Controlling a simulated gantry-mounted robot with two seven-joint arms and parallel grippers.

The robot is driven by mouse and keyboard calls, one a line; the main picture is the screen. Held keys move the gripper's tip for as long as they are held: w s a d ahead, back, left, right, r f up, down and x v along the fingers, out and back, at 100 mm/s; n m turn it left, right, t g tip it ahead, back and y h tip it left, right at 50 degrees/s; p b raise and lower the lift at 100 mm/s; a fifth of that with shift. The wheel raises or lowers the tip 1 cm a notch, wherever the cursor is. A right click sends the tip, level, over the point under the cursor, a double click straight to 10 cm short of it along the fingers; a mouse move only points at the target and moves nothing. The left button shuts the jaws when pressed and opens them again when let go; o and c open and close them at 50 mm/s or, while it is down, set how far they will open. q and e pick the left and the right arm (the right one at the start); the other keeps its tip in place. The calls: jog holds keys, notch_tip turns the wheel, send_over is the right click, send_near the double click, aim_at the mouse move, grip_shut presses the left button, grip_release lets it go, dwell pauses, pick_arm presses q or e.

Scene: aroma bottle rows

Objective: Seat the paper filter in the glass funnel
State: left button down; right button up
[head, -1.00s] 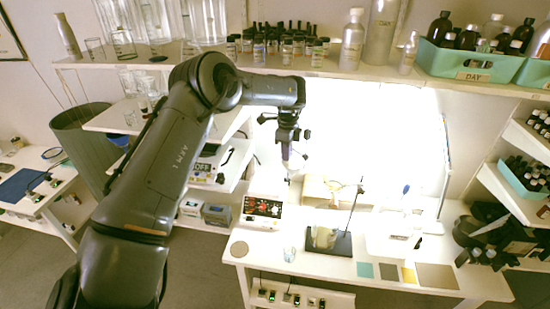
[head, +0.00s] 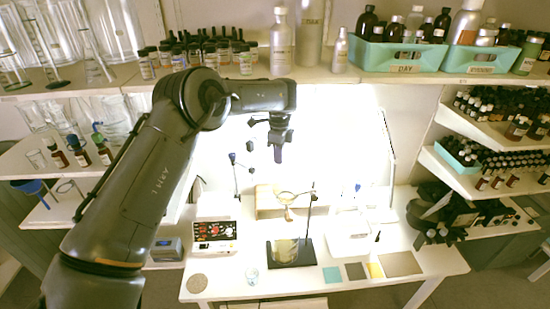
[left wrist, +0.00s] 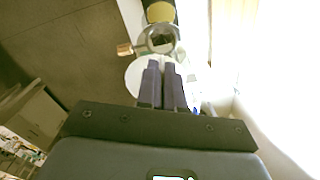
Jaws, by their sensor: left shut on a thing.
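My left gripper (head: 278,155) hangs high above the bench, in front of the bright back panel. In the left wrist view its two fingers (left wrist: 164,66) are close together on the white paper filter (left wrist: 136,78), which spreads out as a pale round shape beyond the tips. The filter cannot be made out against the glare in the head view. The glass funnel (head: 286,200) sits in a ring on a dark stand, well below the gripper. In the left wrist view the funnel (left wrist: 150,38) shows just beyond the filter, apart from the fingers. My right gripper is not in view.
A beaker (head: 286,250) with yellowish content stands under the funnel on the dark stand base (head: 304,254). The stand rod (head: 309,210) rises to the funnel's right. A control box (head: 214,235) stands left of it.

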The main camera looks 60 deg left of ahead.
pick_arm(q)
jog(key=shift+a+f+b, duration=0.1)
jog(key=shift+f+b, duration=0.65)
jog(key=shift+f, duration=0.65)
jog(key=shift+w+f, duration=0.2)
jog(key=shift+f, duration=0.1)
jog(key=shift+w+a+f+b, duration=0.2)
jog(key=shift+b, duration=0.3)
jog(key=shift+f, duration=0.3)
jog(key=shift+f+b, duration=2.9)
jog(key=shift+f, duration=1.45)
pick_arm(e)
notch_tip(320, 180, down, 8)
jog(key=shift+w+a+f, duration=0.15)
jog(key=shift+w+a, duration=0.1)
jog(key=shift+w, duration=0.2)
pick_arm(q)
jog(key=shift+d, duration=0.1)
jog(key=c, duration=1.2)
grip_release()
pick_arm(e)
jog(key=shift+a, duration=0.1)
